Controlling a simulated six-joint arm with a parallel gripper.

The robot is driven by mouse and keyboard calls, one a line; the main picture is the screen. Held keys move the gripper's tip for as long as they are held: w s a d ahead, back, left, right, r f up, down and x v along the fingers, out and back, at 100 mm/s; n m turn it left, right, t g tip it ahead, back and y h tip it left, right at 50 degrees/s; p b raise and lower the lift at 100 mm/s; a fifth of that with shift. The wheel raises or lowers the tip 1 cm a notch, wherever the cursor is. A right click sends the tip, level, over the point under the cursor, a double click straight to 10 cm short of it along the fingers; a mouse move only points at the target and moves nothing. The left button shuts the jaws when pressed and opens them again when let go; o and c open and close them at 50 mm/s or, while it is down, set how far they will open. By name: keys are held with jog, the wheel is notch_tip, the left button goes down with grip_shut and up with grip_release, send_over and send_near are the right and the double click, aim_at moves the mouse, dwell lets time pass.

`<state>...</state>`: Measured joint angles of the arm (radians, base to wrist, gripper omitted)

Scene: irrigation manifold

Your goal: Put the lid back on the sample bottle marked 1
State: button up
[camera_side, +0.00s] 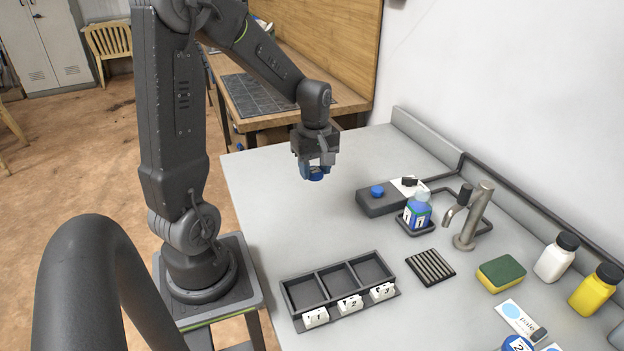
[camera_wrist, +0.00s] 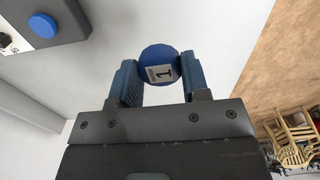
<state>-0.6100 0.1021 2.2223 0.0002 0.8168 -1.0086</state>
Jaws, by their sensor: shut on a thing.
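My gripper (camera_side: 317,168) is shut on a round blue lid (camera_side: 316,174) and holds it in the air above the left part of the table. In the wrist view the lid (camera_wrist: 158,65) sits between the two blue fingers of my gripper (camera_wrist: 158,80), with a white label reading 1. The sample bottle (camera_side: 418,212) has a clear top, blue contents and a label whose mark is too small to read surely. It stands upright on a small dark stand (camera_side: 416,229), to the right of and apart from my gripper. No lid shows on it.
A dark box with a blue button (camera_side: 377,190) lies behind the bottle; a metal tap (camera_side: 472,215) stands right of it. An empty three-compartment tray (camera_side: 340,288), a ribbed mat (camera_side: 430,267), a sponge (camera_side: 501,273), white (camera_side: 556,258) and yellow (camera_side: 594,290) bottles and a blue lid marked 2 (camera_side: 517,343) are nearer.

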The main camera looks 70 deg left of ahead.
jog(key=w+d+r+n, duration=0.2)
jog(key=w+d+r, duration=0.1)
jog(key=w, duration=0.8)
notch_tip(320, 180, up, 2)
jog(key=n, duration=0.2)
send_over(423, 193)
jog(key=shift+s+a, duration=0.1)
jog(key=shift+a, duration=0.05)
jog(key=shift+d+f+n, duration=0.15)
jog(key=shift+d+n, duration=0.05)
jog(key=shift+n, duration=0.1)
jog(key=shift+f, duration=3)
jog(key=shift+f, duration=0.15)
jog(key=o, duration=1.4)
jog(key=shift+o, duration=0.2)
